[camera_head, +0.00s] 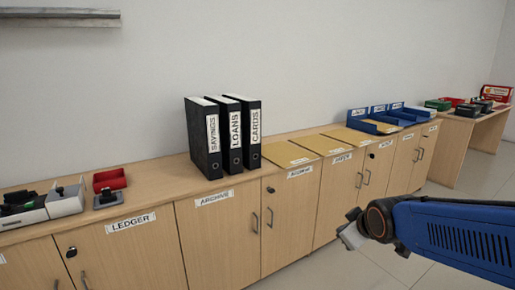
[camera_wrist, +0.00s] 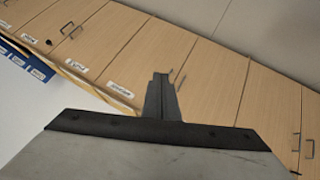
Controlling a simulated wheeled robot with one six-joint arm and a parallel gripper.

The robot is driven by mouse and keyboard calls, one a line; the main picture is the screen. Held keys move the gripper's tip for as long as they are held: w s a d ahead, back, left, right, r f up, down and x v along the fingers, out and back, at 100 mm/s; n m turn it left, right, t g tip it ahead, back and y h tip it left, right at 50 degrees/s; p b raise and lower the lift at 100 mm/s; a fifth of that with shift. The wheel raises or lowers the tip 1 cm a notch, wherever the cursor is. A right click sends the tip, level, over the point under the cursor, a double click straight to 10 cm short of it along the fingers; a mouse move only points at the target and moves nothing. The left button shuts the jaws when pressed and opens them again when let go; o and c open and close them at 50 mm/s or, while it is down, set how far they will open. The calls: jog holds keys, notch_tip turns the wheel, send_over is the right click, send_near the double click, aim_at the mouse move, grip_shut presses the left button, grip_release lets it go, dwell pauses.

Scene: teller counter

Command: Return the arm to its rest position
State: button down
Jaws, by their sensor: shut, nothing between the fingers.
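My blue arm reaches in from the lower right in the head view, in front of the cabinets. In that view the gripper itself is not clearly visible beyond the arm's grey end. In the wrist view my gripper (camera_wrist: 161,78) shows with its dark fingers together and nothing between them. It points toward the light wooden cabinet doors, apart from them.
Wooden cabinets (camera_head: 220,235) run along the wall. On top stand three black binders (camera_head: 229,137), yellow folders (camera_head: 289,154), blue trays (camera_head: 372,125) and a red tray (camera_head: 109,179). A side table (camera_head: 466,129) stands at the far right. Open floor (camera_head: 345,265) lies in front.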

jog(key=s+d+m+g, duration=0.2)
jog(key=s+m, duration=0.1)
jog(key=s, duration=0.8)
jog(key=s+d+m+g, duration=0.2)
jog(key=s+m, duration=0.2)
jog(key=s, duration=0.7)
jog(key=shift+f+h, duration=0.3)
